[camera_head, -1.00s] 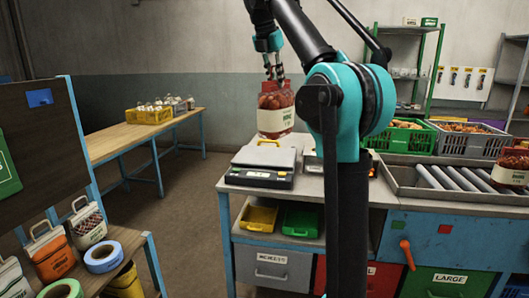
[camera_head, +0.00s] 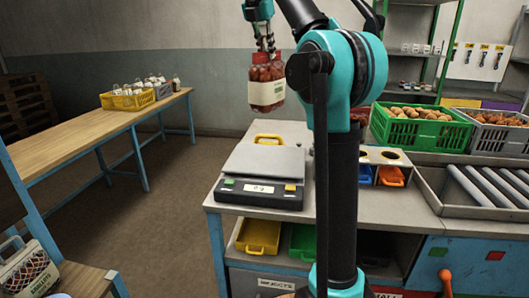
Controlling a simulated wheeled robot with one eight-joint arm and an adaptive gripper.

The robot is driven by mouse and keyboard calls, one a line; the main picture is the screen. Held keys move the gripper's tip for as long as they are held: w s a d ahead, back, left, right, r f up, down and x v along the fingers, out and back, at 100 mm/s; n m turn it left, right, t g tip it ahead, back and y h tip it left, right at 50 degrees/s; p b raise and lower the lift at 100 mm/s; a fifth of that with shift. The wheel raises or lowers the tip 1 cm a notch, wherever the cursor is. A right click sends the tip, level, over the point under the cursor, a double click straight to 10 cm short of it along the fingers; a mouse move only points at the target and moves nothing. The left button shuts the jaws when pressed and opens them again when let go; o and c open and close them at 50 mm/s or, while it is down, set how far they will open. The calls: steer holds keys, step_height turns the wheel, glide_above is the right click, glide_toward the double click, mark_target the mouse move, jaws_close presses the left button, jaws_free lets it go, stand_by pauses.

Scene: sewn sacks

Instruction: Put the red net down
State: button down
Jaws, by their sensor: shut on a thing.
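My gripper (camera_head: 264,43) is shut on the top of the red net (camera_head: 267,73), a mesh sack of round red produce with a pale label band around it. The net hangs upright in the air. In the picture it is above the back of a weighing scale (camera_head: 262,170), clear of the scale's grey plate. The scale stands on the grey workbench (camera_head: 327,215) and has a dark front with a small display. My arm stands to the right of the net and hides part of the bench.
A green crate (camera_head: 420,128) and a grey crate (camera_head: 499,137) of produce stand at the back right by a roller tray (camera_head: 470,190). A wooden table (camera_head: 80,143) with a yellow crate (camera_head: 128,100) is at the left, with open floor between.

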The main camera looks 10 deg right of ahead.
mark_target(259, 78)
steer(key=shift+w, duration=0.3)
steer(key=shift+w+f, duration=0.15)
steer(key=shift+f, duration=0.1)
step_height(259, 78, down, 20)
steer(key=shift+r, duration=0.25)
steer(key=shift+f, duration=0.1)
steer(key=c, duration=1.5)
jaws_free()
steer(key=shift+o, duration=0.2)
steer(key=v, duration=1.2)
